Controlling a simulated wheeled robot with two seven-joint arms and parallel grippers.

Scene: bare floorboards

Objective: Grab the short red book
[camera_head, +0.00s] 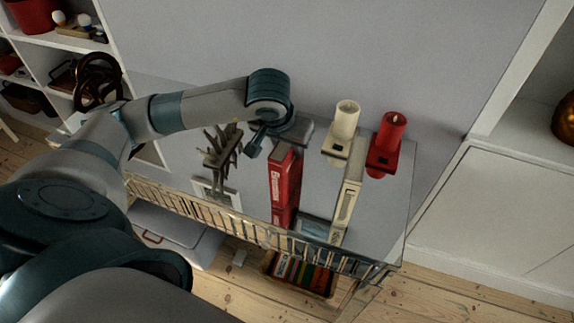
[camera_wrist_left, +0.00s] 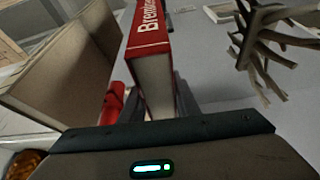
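A red book (camera_head: 285,175) with white lettering on its spine stands on the glass-topped table in the head view. It also shows close up in the left wrist view (camera_wrist_left: 148,45), with its pale page edge facing the camera. My left gripper (camera_head: 278,141) is at the far end of the book, near the wall. In the left wrist view its dark fingers (camera_wrist_left: 160,100) show low on either side of the book's near end. They look open, and contact with the book cannot be made out. My right gripper is not in view.
A twig-like ornament (camera_head: 222,147) stands left of the book. A cream candle (camera_head: 344,120), a red candle (camera_head: 389,139) and a pale book (camera_head: 347,199) stand to the right. A wire rail (camera_head: 230,222) edges the table front. The wall is close behind.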

